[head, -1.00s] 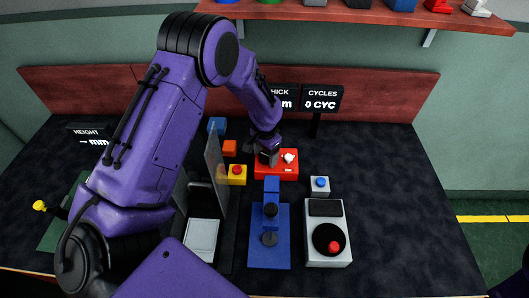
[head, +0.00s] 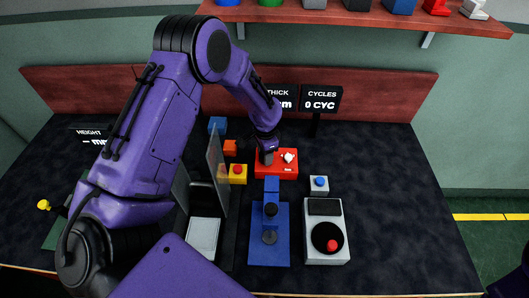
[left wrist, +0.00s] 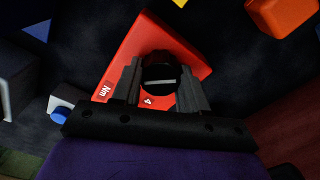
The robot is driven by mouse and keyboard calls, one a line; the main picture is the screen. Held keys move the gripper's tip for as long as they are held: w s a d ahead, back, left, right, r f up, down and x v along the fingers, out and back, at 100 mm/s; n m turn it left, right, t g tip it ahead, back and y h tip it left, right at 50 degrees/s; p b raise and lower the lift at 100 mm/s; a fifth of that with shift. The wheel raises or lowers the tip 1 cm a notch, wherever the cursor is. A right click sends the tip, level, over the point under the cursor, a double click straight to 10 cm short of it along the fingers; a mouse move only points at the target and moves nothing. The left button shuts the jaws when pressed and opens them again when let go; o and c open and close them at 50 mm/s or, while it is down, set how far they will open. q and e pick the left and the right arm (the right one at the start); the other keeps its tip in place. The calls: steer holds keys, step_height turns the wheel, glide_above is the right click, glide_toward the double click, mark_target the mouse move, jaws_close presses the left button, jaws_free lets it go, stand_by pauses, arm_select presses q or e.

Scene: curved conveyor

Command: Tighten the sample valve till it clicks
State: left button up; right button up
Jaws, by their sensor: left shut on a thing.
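A red box (head: 291,172) stands on the dark table in the middle of the head view. A white knob (head: 288,156) shows on its right part. In the left wrist view the red box (left wrist: 150,38) carries a round black knob (left wrist: 160,66) with a pale line across it and the markings "Nm" and "4". My left gripper (head: 266,158) is over the left part of the box. Its two fingers (left wrist: 160,88) are shut on the black knob, one on each side. The fingers hide the knob in the head view. My right gripper is out of view.
A yellow box with a red button (head: 238,169), an orange block (head: 230,147) and a blue block (head: 217,125) stand left of the red box. A blue stand (head: 269,252), a white button box (head: 319,187) and a grey device (head: 326,258) are in front. The table's right side is clear.

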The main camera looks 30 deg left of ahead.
arm_select(q)
steer(key=o, duration=1.1)
steer(key=shift+c, duration=0.2)
steer(key=shift+r, duration=0.1)
step_height(320, 180, up, 10)
steer(key=b, duration=0.1)
steer(key=shift+r, duration=0.2)
